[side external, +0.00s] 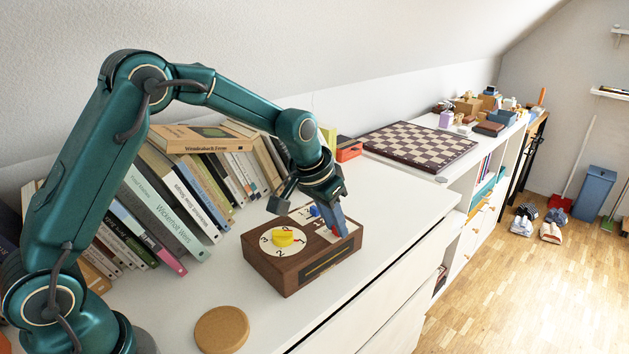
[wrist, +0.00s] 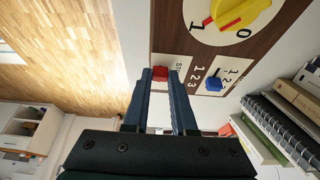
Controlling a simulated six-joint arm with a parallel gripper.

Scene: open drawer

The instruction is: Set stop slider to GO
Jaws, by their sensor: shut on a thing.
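A dark brown wooden control box (side external: 283,273) sits on the white cabinet top. My gripper (side external: 340,229) points down at the box's right end, its fingertips at the top face. In the wrist view my gripper (wrist: 159,75) is shut on the red stop slider knob (wrist: 160,73), with one finger on each side. The letters "ST" show beside the knob; the rest of that label is hidden by a finger, so which end the slider stands at cannot be told.
The box also bears a yellow dial knob (side external: 284,238) and a blue slider (side external: 315,211). Leaning books (side external: 165,222) stand behind. A cork coaster (side external: 222,330) lies in front, a chessboard (side external: 420,146) beyond. The cabinet's front edge runs close by the box.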

